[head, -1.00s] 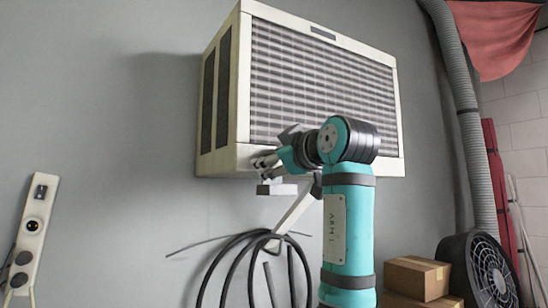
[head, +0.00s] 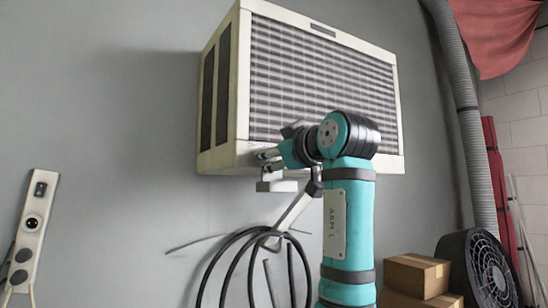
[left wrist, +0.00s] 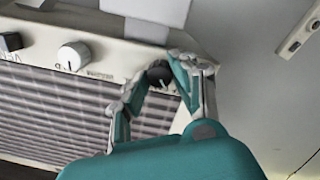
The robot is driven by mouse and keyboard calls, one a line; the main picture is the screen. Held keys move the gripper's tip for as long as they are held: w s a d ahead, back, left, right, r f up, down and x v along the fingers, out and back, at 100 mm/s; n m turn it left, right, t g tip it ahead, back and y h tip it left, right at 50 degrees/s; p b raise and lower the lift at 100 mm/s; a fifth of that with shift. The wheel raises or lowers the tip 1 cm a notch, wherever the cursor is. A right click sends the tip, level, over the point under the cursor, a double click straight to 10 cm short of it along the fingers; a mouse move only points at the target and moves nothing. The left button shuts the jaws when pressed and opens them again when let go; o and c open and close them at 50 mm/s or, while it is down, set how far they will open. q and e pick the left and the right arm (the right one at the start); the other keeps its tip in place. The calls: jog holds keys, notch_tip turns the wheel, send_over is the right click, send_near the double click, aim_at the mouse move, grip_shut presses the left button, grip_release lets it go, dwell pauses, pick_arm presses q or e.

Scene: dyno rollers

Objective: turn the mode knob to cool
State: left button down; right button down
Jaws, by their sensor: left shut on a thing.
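The beige wall-mounted air cooler unit (head: 320,85) fills the upper middle of the head view. My left gripper (head: 263,160) is at the lower left of its front face. In the left wrist view the unit shows upside down, with a control strip (left wrist: 112,55) along its edge. My left gripper (left wrist: 150,88) is shut on a dark round knob (left wrist: 158,74) at the right end of the strip. A white knob (left wrist: 73,56) and a black knob (left wrist: 10,42) are farther left, apart from the fingers. My right gripper is not in view.
A bracket (head: 293,210) and looped black hose (head: 235,260) hang below the unit. A power strip (head: 28,230) is on the wall at left. A fan (head: 485,270), boxes (head: 416,275) and a grey duct (head: 468,120) stand at right.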

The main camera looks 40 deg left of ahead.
pick_arm(q)
jog(key=shift+w+r+m+g+b, duration=0.15)
jog(key=shift+m+b, duration=0.3)
jog(key=shift+m, duration=2.5)
jog(key=shift+s+f+m+g+b, duration=0.1)
jog(key=shift+m+b, duration=0.35)
jog(key=shift+m, duration=2.45)
jog(key=shift+w+r+m+g+b, duration=0.15)
jog(key=shift+m+b, duration=0.3)
jog(key=shift+m, duration=2.5)
jog(key=shift+s, duration=0.15)
jog(key=c, duration=1.1)
grip_release()
jog(key=shift+d+f, duration=0.1)
jog(key=shift+o, duration=0.2)
jog(key=v, duration=1.2)
